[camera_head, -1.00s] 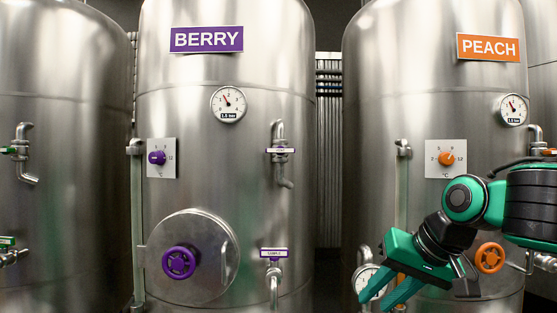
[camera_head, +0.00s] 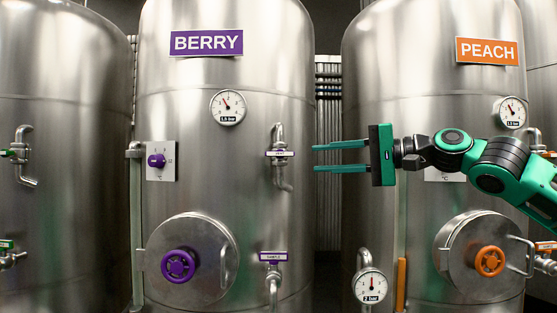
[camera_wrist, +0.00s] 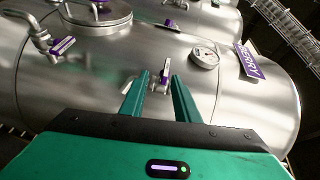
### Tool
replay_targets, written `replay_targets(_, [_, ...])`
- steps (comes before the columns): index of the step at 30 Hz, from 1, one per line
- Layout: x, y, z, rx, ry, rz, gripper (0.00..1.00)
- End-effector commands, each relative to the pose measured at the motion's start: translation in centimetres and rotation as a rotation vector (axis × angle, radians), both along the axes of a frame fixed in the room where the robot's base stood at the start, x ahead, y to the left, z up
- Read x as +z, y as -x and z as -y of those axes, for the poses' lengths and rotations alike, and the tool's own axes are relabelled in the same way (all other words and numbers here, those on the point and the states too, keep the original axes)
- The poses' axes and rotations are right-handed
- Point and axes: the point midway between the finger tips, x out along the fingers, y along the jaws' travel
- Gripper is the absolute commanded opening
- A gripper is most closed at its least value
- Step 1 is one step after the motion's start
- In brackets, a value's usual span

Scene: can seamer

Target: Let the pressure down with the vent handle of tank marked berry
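The tank marked BERRY (camera_head: 160,105) is a steel cylinder with a purple sign (camera_head: 206,42). The upper valve on its right side has a small purple-and-white labelled handle (camera_head: 280,153), lying level on a bent pipe; its lettering is too small to read. In the wrist view this handle (camera_wrist: 165,71) shows just beyond and between the fingertips. My gripper (camera_head: 315,158) is open and empty, level with the handle and to its right, pointing left with a gap between them. The green fingers also show in the wrist view (camera_wrist: 155,82). The pressure gauge (camera_head: 228,107) sits above, reading about 1.5 bar.
A lower purple-labelled valve (camera_head: 273,256), a purple dial (camera_head: 157,161) and a hatch with a purple handwheel (camera_head: 178,265) are on the same tank. The PEACH tank (camera_head: 375,110) stands behind my arm on the right. Pipes (camera_head: 329,110) run between the tanks.

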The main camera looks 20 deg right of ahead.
Motion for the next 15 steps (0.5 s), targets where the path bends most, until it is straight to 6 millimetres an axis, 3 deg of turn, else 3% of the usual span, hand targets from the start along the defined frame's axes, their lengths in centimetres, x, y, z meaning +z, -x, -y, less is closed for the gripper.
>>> replay_targets(9, [0.9, -2.7, -0.6, 0.034, -0.106, -0.032, 0.29])
replay_targets(15, [0.9, -4.3, -2.6, 0.037, -0.104, -0.031, 0.29])
